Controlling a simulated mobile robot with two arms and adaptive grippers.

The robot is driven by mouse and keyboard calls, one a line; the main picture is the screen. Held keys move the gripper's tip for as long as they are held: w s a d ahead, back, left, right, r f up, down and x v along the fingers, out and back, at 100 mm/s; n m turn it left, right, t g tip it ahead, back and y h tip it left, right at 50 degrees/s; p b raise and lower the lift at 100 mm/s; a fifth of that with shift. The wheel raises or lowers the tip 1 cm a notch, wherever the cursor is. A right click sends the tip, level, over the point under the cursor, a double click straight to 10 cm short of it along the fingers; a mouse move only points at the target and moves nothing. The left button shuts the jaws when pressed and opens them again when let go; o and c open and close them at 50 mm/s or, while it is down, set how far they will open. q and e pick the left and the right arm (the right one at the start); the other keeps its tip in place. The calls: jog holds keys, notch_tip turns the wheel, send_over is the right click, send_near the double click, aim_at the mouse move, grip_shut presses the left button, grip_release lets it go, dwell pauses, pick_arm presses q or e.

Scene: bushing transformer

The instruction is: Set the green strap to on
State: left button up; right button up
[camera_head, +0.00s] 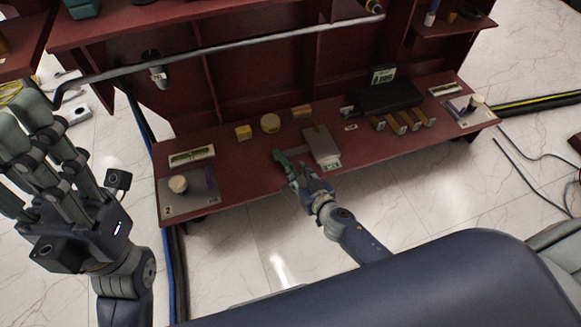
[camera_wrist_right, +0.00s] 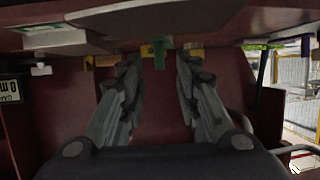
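The green strap (camera_head: 282,158) is a small green piece at the front edge of the red bench, beside a grey box-like device (camera_head: 320,145). In the right wrist view the green strap (camera_wrist_right: 159,54) stands between my right gripper's spread fingers. My right gripper (camera_head: 303,180) is at the bench's front edge, just below the strap; its fingers (camera_wrist_right: 158,75) are apart, with a gap on both sides of the strap. It partly hides the strap's lower end in the head view. My left gripper (camera_head: 45,165) is raised at the left, fingers spread and empty, away from the bench.
The red bench (camera_head: 240,180) also holds a yellow block (camera_head: 243,132), a round tan piece (camera_head: 270,123), a black box (camera_head: 388,97) with brass-coloured bars, and a plate with a knob at each end. A grey rail (camera_head: 230,45) runs above. Cables lie on the floor at right.

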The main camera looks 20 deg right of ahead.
aim_at(292, 166)
jog(key=b+x, duration=0.1)
jog(key=x, duration=0.5)
jog(key=shift+b, duration=0.4)
grip_shut()
